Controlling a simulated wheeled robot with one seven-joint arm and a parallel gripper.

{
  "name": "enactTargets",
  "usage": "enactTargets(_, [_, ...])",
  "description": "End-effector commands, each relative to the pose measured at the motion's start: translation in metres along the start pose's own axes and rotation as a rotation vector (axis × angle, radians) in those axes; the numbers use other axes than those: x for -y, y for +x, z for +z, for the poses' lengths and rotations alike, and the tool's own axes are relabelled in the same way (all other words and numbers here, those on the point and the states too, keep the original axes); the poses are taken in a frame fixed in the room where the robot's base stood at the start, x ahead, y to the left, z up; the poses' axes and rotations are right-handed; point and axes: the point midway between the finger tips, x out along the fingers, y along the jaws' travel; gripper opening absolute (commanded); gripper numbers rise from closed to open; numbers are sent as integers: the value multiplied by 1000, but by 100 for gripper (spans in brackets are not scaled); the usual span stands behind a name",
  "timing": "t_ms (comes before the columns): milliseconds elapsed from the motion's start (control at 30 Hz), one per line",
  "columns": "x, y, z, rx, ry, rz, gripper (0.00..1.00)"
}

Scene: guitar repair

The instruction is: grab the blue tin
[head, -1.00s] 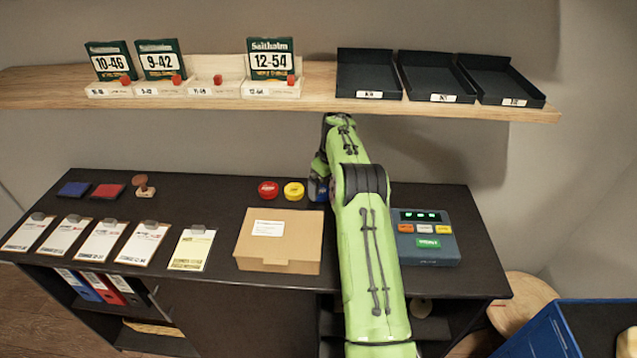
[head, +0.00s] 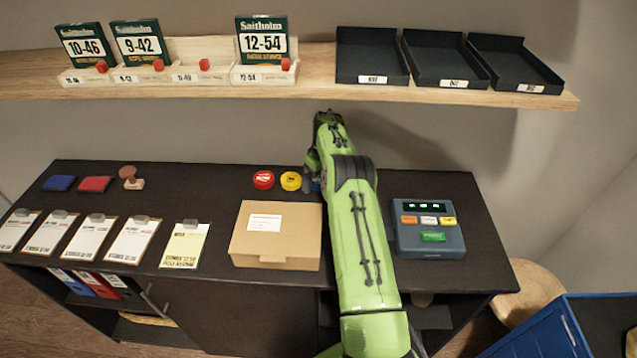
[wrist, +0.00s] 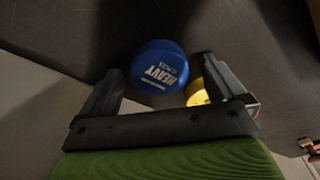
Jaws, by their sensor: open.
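The blue tin (wrist: 159,68) with "HEAVY" on its lid stands on the dark bench top. In the wrist view it lies between the two open fingers of my gripper (wrist: 163,92), apart from the left finger. In the head view only a small blue part of the tin (head: 316,187) shows beside my arm. My gripper (head: 310,183) is mostly hidden there behind my green arm. A yellow tin (head: 290,181) stands just left of the blue tin in the head view, and in the wrist view the yellow tin (wrist: 198,92) is by the right finger.
A red tin (head: 263,180) stands left of the yellow one. A cardboard box (head: 276,234) sits in front of the tins. A device with buttons (head: 428,229) is right of my arm. The wooden shelf (head: 310,90) overhangs behind.

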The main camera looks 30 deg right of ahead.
Motion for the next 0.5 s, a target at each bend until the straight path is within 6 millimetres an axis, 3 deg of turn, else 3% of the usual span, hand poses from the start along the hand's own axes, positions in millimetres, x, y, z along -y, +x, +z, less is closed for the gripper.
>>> enactTargets(133, [0, -1, 0, -1, 0, 0, 97])
enactTargets(500, [0, -1, 0, 0, 0, 0, 40])
